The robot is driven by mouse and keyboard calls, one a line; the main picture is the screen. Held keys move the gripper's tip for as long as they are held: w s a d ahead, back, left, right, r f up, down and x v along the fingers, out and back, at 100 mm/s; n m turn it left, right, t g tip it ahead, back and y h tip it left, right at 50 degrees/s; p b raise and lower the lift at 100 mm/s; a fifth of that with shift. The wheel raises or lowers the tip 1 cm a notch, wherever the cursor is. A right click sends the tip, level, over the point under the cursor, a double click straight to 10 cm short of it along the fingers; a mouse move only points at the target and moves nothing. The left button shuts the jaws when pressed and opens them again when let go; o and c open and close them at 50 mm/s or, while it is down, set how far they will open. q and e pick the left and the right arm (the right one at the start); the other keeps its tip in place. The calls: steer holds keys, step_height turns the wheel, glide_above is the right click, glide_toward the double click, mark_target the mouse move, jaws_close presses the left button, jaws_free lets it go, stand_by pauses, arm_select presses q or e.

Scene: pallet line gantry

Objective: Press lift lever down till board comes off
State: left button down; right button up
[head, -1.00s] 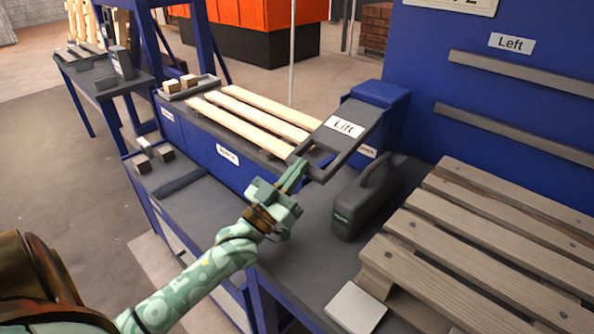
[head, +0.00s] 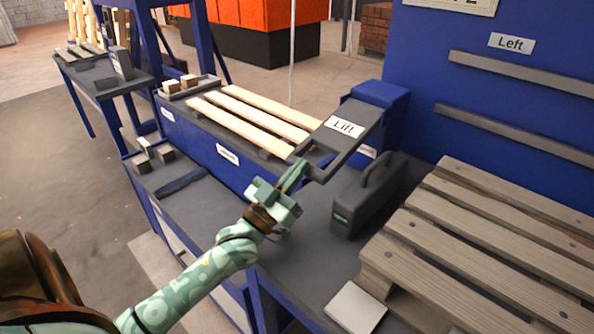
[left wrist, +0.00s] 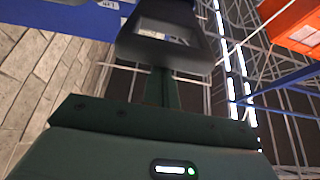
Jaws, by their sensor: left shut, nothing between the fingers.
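The dark grey lift lever (head: 361,120) carries a white "Lift" label and slants from a blue housing toward my left arm. Its open-framed handle end shows in the left wrist view (left wrist: 130,45). My left gripper (head: 298,172) is shut and empty, with its fingertips at the near left corner of the handle. In the left wrist view the shut fingers (left wrist: 162,80) reach up to the handle; I cannot tell if they touch it. Pale boards (head: 262,112) lie side by side on the blue bench beside the lever. My right gripper is not in view.
A dark grey case (head: 365,205) stands on the bench right of my left gripper. A wooden pallet (head: 480,235) and a pale flat pad (head: 356,306) lie further right. Small blocks (head: 165,154) sit at the left. A blue wall panel (head: 425,70) rises behind.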

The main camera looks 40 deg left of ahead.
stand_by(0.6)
